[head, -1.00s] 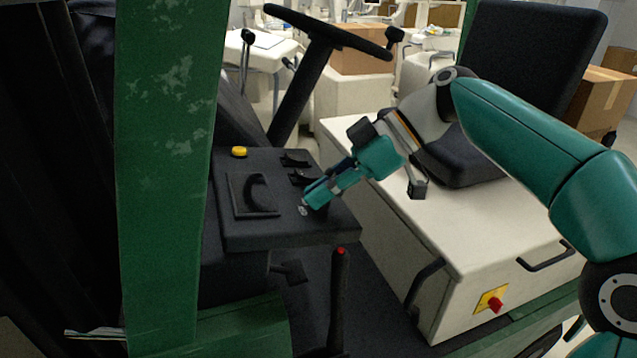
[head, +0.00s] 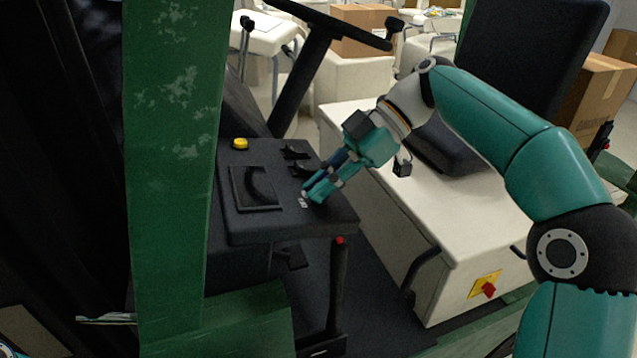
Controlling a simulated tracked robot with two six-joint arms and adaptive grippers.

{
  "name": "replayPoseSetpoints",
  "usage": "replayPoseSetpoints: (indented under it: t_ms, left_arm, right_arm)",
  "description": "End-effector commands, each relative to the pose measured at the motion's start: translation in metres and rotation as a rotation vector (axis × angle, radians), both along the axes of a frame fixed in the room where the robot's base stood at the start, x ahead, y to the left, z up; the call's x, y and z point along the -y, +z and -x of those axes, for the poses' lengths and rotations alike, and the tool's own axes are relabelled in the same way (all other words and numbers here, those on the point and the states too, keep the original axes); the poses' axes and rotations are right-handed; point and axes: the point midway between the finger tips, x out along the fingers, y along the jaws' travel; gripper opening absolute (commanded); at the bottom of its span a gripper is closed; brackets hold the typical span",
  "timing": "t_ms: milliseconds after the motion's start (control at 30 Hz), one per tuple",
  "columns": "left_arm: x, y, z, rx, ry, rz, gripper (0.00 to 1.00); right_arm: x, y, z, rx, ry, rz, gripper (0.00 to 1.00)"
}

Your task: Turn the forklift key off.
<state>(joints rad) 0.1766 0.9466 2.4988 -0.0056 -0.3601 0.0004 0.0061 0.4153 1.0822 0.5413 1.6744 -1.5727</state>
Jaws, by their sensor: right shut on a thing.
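The black control panel (head: 235,222) of the forklift is in the middle of the head view, below the steering wheel. The key is a small silvery piece (head: 303,203) at the panel's right side, mostly hidden by my fingertips. My right gripper (head: 310,194) comes down on it from the upper right, tilted, and is shut on the key. The key's turned position cannot be made out. My left gripper is not in view.
A green post (head: 172,150) stands left of the panel. A yellow button (head: 240,143) and black switches (head: 296,153) sit on the panel. The steering wheel (head: 320,28) is above, the seat (head: 535,65) at right. A red-knobbed lever (head: 338,241) stands below the panel.

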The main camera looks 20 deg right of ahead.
Motion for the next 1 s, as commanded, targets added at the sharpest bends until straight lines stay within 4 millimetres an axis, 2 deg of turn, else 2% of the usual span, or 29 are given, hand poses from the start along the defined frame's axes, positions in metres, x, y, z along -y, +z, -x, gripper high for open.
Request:
replayPoseSetpoints:
  t_ms: [33, 67, 200, 633, 1000]
  left_arm:
    - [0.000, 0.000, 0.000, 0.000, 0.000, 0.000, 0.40]
    - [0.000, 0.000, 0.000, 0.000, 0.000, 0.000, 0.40]
    - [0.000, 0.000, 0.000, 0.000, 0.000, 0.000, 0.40]
    - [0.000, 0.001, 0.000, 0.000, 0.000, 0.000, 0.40]
    - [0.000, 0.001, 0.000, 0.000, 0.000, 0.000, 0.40]
  right_arm:
    - [0.001, 0.000, -0.001, 0.003, -0.004, 0.003, 0.00]
    - [0.001, 0.000, -0.001, 0.003, -0.004, 0.003, 0.12]
    - [0.001, 0.000, -0.001, 0.003, -0.003, 0.002, 0.33]
    - [0.005, 0.004, -0.001, 0.002, -0.004, 0.000, 0.33]
    - [0.040, 0.031, -0.004, 0.004, -0.005, 0.002, 0.33]
